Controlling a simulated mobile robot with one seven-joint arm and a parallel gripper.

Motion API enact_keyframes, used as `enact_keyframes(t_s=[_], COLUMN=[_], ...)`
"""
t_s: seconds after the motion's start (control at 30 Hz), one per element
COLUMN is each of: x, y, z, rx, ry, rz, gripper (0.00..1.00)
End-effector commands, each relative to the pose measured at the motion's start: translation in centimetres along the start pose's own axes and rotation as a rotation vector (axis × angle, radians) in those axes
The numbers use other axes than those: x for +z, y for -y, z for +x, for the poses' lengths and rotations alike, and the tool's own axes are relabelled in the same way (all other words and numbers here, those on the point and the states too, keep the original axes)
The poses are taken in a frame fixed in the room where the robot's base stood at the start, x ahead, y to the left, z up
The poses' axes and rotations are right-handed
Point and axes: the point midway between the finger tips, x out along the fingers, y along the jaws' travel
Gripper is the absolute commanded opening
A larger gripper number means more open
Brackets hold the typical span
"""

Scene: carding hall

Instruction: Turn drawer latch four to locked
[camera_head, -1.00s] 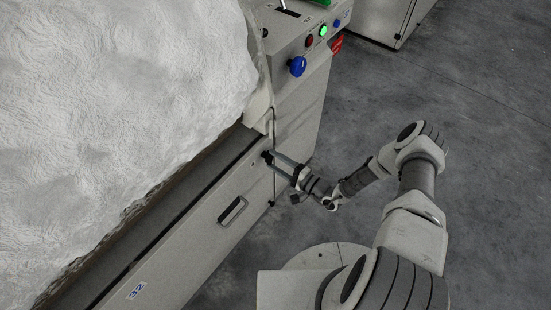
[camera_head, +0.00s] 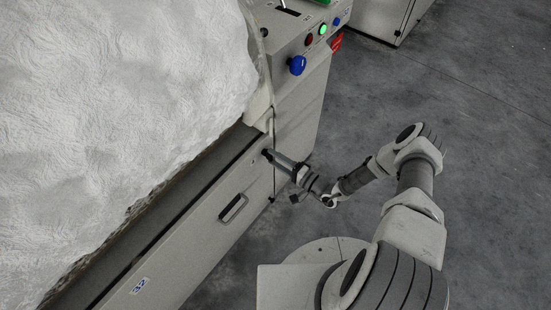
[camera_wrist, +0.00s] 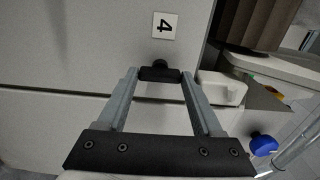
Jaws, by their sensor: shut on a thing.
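Drawer latch four is a small black latch (camera_wrist: 159,65) on the pale grey drawer front. A white label (camera_wrist: 165,26) marked 4 is beside it in the wrist view, appearing turned on its side. My gripper (camera_wrist: 160,76) has its two grey fingers on either side of the black latch handle and is shut on it. In the head view, my gripper (camera_head: 268,156) reaches the upper end of the drawer front (camera_head: 190,235), and its fingers mostly cover the latch. The label is not visible there.
A recessed black handle (camera_head: 233,207) sits along the drawer front. Above the drawer is a large white fibre mass (camera_head: 130,120). A blue knob (camera_head: 297,66) and a lit green button (camera_head: 323,30) are on the machine end. The grey floor (camera_head: 440,130) at right is open.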

Motion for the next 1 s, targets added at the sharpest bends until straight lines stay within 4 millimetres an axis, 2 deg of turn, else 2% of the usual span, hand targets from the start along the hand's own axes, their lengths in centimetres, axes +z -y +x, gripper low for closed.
enact_keyframes(t_s=[0.03,0.17,0.2,0.57,0.77,1.0], x=[-0.1,-0.1,-0.1,-0.1,-0.1,-0.1], y=[-0.1,-0.1,0.0,0.0,0.1,0.1], z=[-0.1,-0.1,-0.1,-0.6,-3.9,-9.9], rx=[0.002,0.001,0.001,0.001,0.002,0.003], ry=[-0.001,-0.001,-0.001,-0.001,-0.005,-0.005], rz=[-0.004,-0.002,-0.002,0.000,0.001,0.000], gripper=[0.71,0.94,0.97,0.97,0.97,0.97])
